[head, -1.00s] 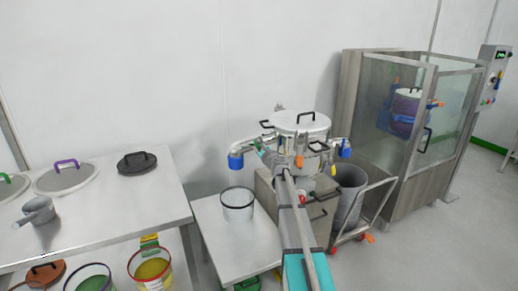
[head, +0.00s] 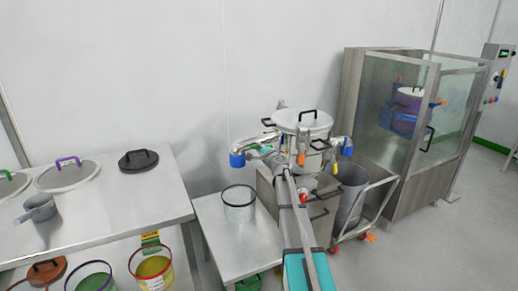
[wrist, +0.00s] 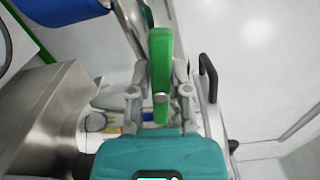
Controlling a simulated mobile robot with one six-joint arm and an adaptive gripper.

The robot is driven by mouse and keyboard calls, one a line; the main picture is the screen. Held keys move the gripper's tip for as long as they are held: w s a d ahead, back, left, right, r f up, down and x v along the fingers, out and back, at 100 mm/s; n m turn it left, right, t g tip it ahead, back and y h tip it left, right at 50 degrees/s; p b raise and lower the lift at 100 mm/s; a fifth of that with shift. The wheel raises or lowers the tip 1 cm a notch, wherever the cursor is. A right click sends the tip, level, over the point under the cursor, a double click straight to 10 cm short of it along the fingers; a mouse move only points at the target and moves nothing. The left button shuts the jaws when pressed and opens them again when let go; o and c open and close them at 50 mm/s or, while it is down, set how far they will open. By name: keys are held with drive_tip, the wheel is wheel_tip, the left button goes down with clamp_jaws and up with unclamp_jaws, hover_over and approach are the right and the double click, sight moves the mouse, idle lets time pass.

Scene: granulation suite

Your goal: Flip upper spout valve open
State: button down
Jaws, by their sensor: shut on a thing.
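The steel vessel (head: 317,135) has a lid with a black handle and a spout on each side. The left spout ends in a blue fitting (head: 237,160), and the right one ends in another (head: 347,147). A green valve lever (wrist: 161,55) stands between my fingers in the wrist view. My gripper (wrist: 162,85) is shut on this lever, with one finger on each side. In the head view my gripper is at the left spout, and my arm and fingers hide most of the lever. The valve body is partly hidden, and I cannot tell its exact position.
A clear container (head: 239,206) stands on the low table left of my arm. A grey bin (head: 352,195) on a red-wheeled trolley is at right, before a glazed steel cabinet (head: 400,160). The bench (head: 110,205) at left holds lids and a scoop. The wall is close behind the vessel.

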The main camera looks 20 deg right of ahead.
drive_tip(key=shift+f+n, duration=0.1)
drive_tip(key=shift+n, duration=0.7)
drive_tip(key=c, duration=0.6)
unclamp_jaws()
drive_tip(key=s, duration=1.2)
drive_tip(key=shift+d, duration=0.2)
